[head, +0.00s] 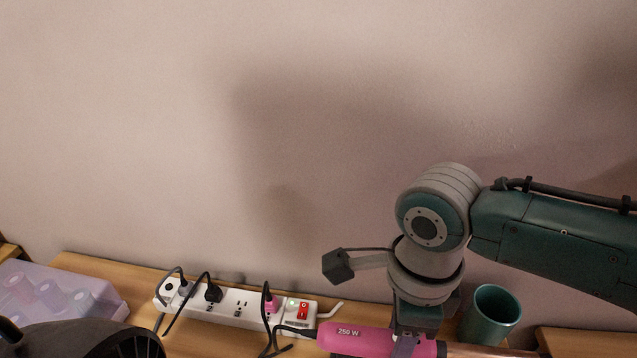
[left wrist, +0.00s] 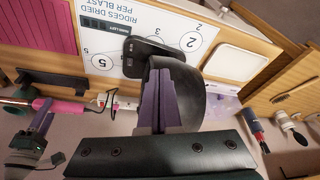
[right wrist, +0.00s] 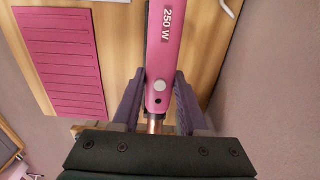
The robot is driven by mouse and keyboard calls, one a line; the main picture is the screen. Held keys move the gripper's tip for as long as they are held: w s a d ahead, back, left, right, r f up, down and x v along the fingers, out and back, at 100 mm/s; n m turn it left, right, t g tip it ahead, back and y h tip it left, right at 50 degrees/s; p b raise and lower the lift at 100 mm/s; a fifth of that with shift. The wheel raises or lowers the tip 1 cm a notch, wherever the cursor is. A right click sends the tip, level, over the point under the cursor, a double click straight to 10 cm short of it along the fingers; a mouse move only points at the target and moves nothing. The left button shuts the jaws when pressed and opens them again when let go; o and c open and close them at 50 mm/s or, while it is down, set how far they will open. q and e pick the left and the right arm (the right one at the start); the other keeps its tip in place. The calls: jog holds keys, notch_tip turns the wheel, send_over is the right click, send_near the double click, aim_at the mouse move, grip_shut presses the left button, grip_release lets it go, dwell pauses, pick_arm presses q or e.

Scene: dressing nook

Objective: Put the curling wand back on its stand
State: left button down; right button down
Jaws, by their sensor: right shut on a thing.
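The curling wand (head: 350,337) has a pink handle marked 250 W and a copper barrel (head: 490,350). It lies roughly level at the bottom of the head view. My right gripper (head: 405,345) is shut on it near the barrel end of the handle. The handle (right wrist: 165,50) runs between the fingers of my right gripper (right wrist: 158,100) in the right wrist view. My left gripper (left wrist: 161,100) looks shut, with a dark rounded object (left wrist: 190,80) close beyond its fingers. A black bar-like piece (left wrist: 55,82) near the wand may be the stand; I cannot tell.
A white power strip (head: 235,306) with plugs and cords lies along the wall. A teal cup (head: 490,315) stands right of my right gripper. A lilac tray (head: 100,290) of rollers is at left. A pink ridged mat (right wrist: 60,60) and a printed white sheet (left wrist: 110,40) lie on the wood.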

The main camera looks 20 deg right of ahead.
jog(key=shift+r+p, duration=0.2)
jog(key=shift+p, duration=0.25)
jog(key=shift+f+b, duration=2.15)
jog(key=shift+f, duration=0.85)
jog(key=shift+c, duration=1.8)
grip_release()
jog(key=shift+r, duration=0.1)
notch_tip(320, 180, up, 9)
jog(key=p, duration=0.3)
jog(key=shift+f+p, duration=0.2)
jog(key=shift+p, duration=0.2)
jog(key=shift+r, duration=0.6)
